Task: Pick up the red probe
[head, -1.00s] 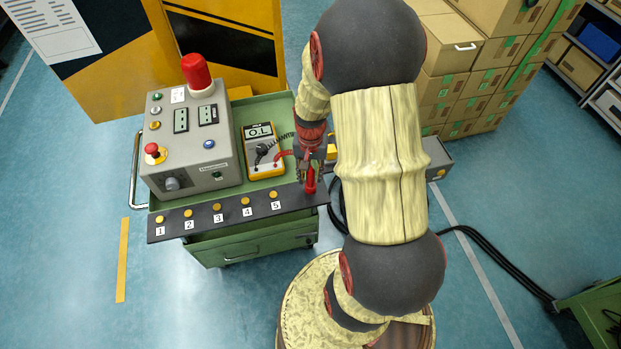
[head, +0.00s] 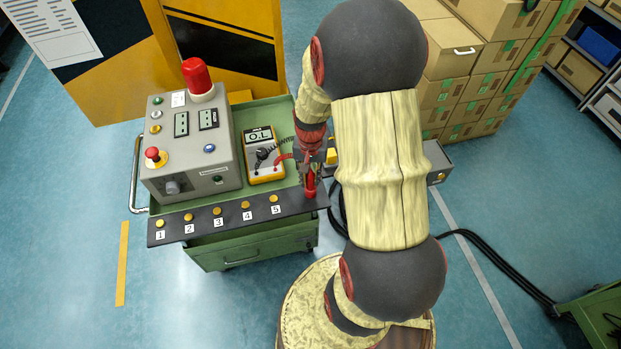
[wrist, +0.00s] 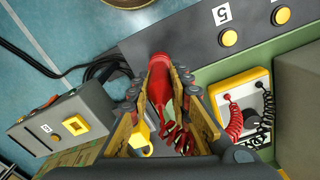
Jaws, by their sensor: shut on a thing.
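The red probe (head: 311,186) stands roughly upright at the right end of the dark numbered strip, beside the 5 label. In the wrist view the probe (wrist: 158,82) lies between the two fingers. My gripper (head: 311,174) points down and is shut on the probe; the wrist view shows a finger on each side of it (wrist: 155,92). The probe's lower tip is not clear in the head view. A yellow multimeter (head: 277,165) reading O.L lies just left of my gripper, with a red coiled lead (wrist: 234,122) and a black one.
The dark strip (head: 203,226) carries several numbered yellow contacts along the green cart's (head: 267,246) front edge. A grey control box (head: 203,180) with a red lamp stands on the left. A grey box with a yellow button (wrist: 62,125) is right of the cart. Cartons (head: 460,85) stand behind.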

